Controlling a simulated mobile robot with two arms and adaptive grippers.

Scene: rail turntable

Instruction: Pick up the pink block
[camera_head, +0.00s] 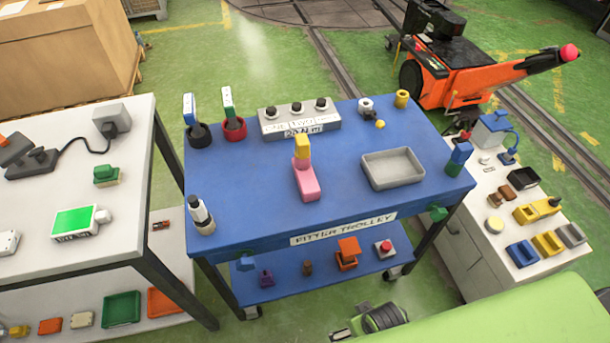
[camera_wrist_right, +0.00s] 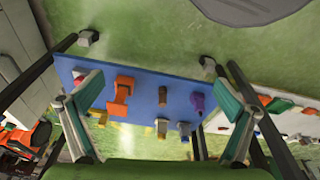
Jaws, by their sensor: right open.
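The pink block (camera_head: 306,184) lies on the blue top of the trolley (camera_head: 240,190), near its middle in the head view. A yellow block (camera_head: 302,146) stands at its far end; I cannot tell whether it rests on the pink one. My right gripper (camera_wrist_right: 159,83) shows in the right wrist view, open and empty, its two teal-padded fingers wide apart. Between and beyond them is the trolley's lower shelf, seen upside down. I cannot make out the pink block in that view. My left gripper is not in view.
A grey tray (camera_head: 393,182) lies right of the pink block. A grey knob box (camera_head: 299,121) stands behind it. Red (camera_head: 234,131) and black (camera_head: 199,136) holders stand back left. White-topped benches flank the trolley. The lower shelf holds an orange piece (camera_head: 347,254) and other small items.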

